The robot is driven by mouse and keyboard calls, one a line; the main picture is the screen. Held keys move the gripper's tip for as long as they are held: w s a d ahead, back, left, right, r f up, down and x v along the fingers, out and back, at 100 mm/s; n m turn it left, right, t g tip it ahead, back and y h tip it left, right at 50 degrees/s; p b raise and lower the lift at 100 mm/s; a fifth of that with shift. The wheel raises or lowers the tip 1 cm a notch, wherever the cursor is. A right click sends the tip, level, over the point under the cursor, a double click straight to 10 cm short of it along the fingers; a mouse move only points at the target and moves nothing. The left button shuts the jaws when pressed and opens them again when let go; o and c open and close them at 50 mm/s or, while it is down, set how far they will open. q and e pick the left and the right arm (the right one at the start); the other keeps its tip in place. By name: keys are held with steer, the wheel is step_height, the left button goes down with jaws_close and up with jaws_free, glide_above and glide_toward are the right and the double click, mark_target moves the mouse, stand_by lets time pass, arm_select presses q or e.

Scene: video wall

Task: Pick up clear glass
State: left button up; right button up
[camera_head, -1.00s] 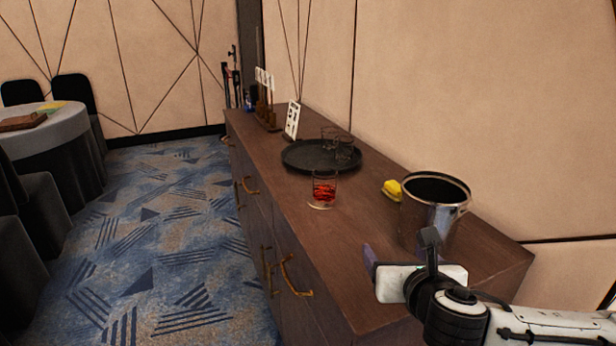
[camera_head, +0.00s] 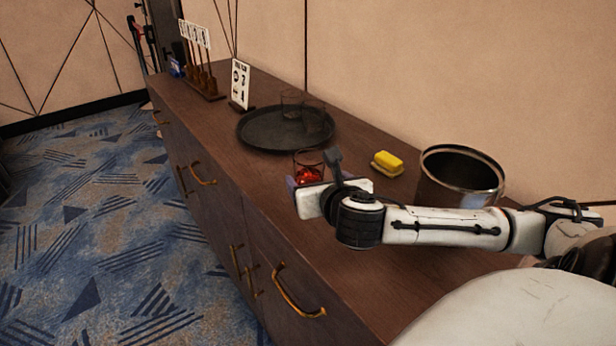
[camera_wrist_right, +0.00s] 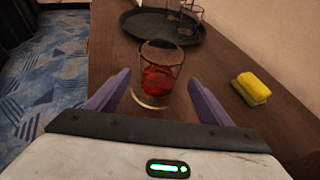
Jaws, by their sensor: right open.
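A clear glass with red contents (camera_head: 308,167) stands upright on the brown sideboard (camera_head: 215,120), in front of the tray. In the right wrist view the glass (camera_wrist_right: 160,70) stands just ahead of and between the purple fingers of my right gripper (camera_wrist_right: 158,92), which is open and empty. In the head view my right gripper (camera_head: 311,180) is at the glass and hides its lower part. Two empty clear glasses, one of them at the back (camera_head: 292,103) and one nearer (camera_head: 315,120), stand on the round black tray (camera_head: 262,138). My left gripper is not in view.
A yellow sponge-like block (camera_head: 387,163) and a metal bucket (camera_head: 462,172) stand right of the glass, near the wall. A white sign (camera_head: 240,84) and a rack with white cards (camera_head: 200,70) stand beyond the tray. Blue carpet lies left of the sideboard.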

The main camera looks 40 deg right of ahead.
mark_target(309, 174)
steer(key=x, duration=0.5)
steer(key=shift+w, duration=0.15)
steer(key=c, duration=1.3)
steer(key=shift+c, duration=0.4)
steer(key=shift+r, duration=0.2)
